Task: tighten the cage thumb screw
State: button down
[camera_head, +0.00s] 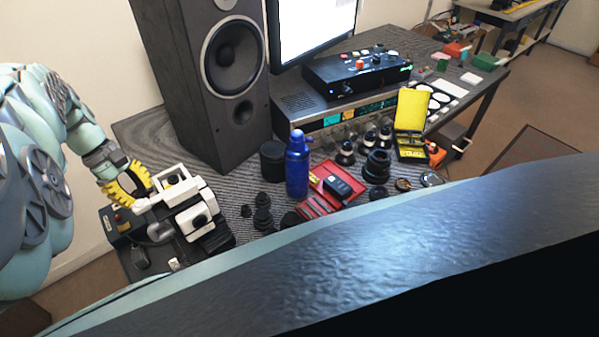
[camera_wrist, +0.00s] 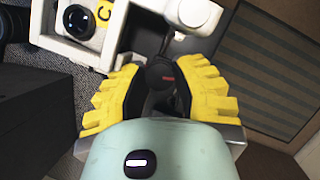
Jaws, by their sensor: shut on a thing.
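The white cage device (camera_head: 186,218), a white frame around a dark lens, stands at the left end of the desk. It fills the top of the wrist view (camera_wrist: 115,22). My gripper (camera_head: 136,186) with yellow ribbed fingers is at the device's left side. In the wrist view my gripper (camera_wrist: 160,78) is shut on a small dark round knob with a red mark, which looks like the cage thumb screw (camera_wrist: 161,72). The fingers sit on either side of it, just below the white frame. The screw's thread is hidden, and the screw is too small to make out in the head view.
A tall black speaker (camera_head: 210,80) stands behind the device. A dark control box (camera_head: 124,226) is beside it on the left. A blue bottle (camera_head: 297,165), a red tray (camera_head: 338,184) and several lenses crowd the desk to the right.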

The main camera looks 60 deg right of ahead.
jog(key=shift+w+f+m+y+b, duration=0.1)
jog(key=shift+f+m+y+b, duration=0.2)
jog(key=shift+m+b, duration=0.45)
jog(key=shift+r+m+y+b, duration=0.25)
jog(key=shift+m+y+b, duration=0.15)
jog(key=shift+m+b, duration=0.35)
jog(key=c, duration=0.7)
grip_release()
